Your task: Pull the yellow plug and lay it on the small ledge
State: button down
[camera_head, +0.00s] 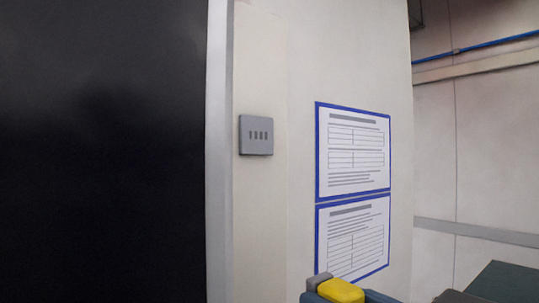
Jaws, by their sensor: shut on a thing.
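I cannot make out the yellow plug, the small ledge or my gripper in the head view. A yellow block with rounded edges (341,291) shows at the bottom edge, with a small grey piece at its left and blue-grey parts around it. The frame cuts it off below, and I cannot tell what it belongs to.
A grey plate with several dark slots (256,135) is on the pale wall. Two blue-framed sheets (353,150) hang to its right. A large dark panel (100,150) fills the left. A dark green flat surface (505,282) shows at the lower right.

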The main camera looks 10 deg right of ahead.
notch_tip(320, 180, down, 10)
jog(key=b, duration=0.7)
jog(key=shift+r+b, duration=0.15)
jog(key=shift+b, duration=0.15)
jog(key=shift+x, duration=4.75)
jog(key=shift+f+b, duration=1.75)
jog(key=shift+f, duration=0.45)
jog(key=shift+c, duration=2.2)
grip_release()
jog(key=v, duration=1)
